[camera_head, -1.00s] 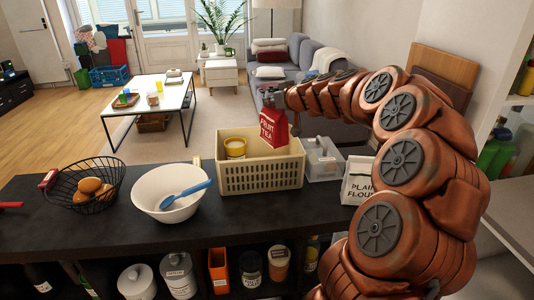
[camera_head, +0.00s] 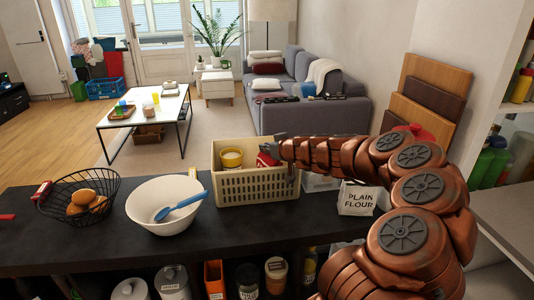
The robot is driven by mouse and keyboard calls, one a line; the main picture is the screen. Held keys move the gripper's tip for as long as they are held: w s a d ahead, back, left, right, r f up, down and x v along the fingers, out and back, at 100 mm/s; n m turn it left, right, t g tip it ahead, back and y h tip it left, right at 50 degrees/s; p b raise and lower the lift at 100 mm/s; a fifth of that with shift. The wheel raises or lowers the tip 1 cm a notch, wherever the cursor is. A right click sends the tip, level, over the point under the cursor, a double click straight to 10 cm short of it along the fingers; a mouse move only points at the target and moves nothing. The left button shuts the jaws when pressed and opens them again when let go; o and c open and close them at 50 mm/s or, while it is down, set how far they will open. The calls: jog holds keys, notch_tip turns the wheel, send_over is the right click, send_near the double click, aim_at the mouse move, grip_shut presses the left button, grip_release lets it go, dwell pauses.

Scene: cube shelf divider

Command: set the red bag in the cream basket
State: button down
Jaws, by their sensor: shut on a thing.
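The cream basket (camera_head: 257,187) stands on the dark shelf top, with a yellow-and-white tub (camera_head: 231,158) inside at its left. The red bag (camera_head: 266,159) is at the right part of the basket, lowered so that only its upper part shows above the front wall. My gripper (camera_head: 278,151) is shut on the red bag, and my arm reaches in from the right. The front wall and my arm hide the lower part of the bag, so I cannot tell whether it touches the basket floor.

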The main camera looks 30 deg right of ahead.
jog(key=shift+f, duration=0.9)
jog(key=shift+f+b, duration=0.2)
jog(key=shift+b, duration=0.1)
jog(key=c, duration=1.2)
grip_release()
jog(key=shift+r, duration=0.1)
jog(key=shift+r+p, duration=0.2)
jog(key=shift+p, duration=0.1)
